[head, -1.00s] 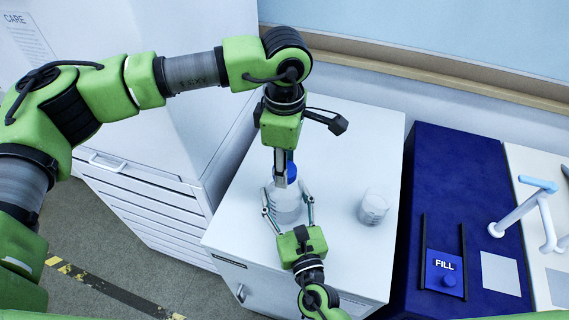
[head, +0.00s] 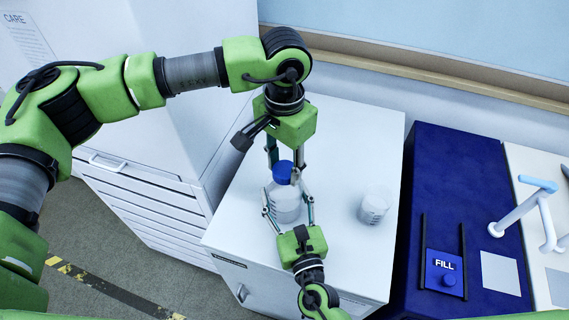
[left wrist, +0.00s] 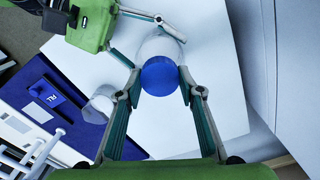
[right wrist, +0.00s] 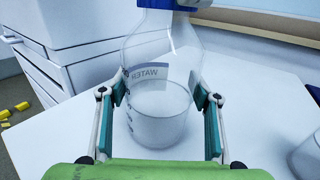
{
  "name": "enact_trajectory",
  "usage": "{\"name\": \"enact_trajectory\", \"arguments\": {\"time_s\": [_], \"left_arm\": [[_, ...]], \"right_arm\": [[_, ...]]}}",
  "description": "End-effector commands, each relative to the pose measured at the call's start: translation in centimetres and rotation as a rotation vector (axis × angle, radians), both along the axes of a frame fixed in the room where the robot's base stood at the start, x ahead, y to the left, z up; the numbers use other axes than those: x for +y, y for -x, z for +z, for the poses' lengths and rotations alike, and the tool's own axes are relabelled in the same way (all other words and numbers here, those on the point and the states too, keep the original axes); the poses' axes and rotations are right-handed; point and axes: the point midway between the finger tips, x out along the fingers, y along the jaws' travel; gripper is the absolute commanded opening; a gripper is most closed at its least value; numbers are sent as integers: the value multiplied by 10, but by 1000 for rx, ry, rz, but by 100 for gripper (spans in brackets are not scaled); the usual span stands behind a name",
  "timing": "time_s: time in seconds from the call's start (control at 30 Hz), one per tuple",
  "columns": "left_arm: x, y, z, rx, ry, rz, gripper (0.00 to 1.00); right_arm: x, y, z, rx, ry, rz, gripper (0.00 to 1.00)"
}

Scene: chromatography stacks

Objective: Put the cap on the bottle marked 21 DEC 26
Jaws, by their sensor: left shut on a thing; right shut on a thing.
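The clear bottle (head: 285,207) stands upright on the white cabinet top, with a blue cap (head: 283,172) at its neck. My left gripper (head: 285,168) comes from above and is shut on the cap; the left wrist view also shows the cap (left wrist: 160,77) between its fingers. My right gripper (head: 287,198) is shut around the bottle's body from the near side. In the right wrist view the bottle (right wrist: 160,95) has a label reading WATER, seen mirrored through the glass. No date is readable. The cap sits over the neck; its thread is hidden.
A clear beaker (head: 373,207) stands right of the bottle on the white cabinet top (head: 350,140). Further right is a dark blue unit with a FILL panel (head: 444,271) and a pale blue spout (head: 538,184). A drawer cabinet (head: 150,210) stands left.

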Motion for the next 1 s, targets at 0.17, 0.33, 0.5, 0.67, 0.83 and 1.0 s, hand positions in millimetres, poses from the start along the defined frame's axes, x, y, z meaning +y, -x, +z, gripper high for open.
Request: {"name": "enact_trajectory", "arguments": {"time_s": [0.17,0.33,0.5,0.67,0.83,1.0], "left_arm": [[1,-2,1,-5,-2,-237,21],[1,-2,1,-5,-2,-306,21],[1,-2,1,-5,-2,-305,21],[1,-2,1,-5,-2,-304,52],[0,-1,0,-3,-1,-304,52],[0,-1,2,-2,0,-304,52]], "right_arm": [[-1,0,-1,2,1,-2,0],[-1,0,-1,2,1,-2,0],[-1,0,-1,2,1,-2,0],[-1,0,-1,2,1,-2,0],[-1,0,-1,2,1,-1,0],[-1,0,-1,2,1,-1,0]]}}
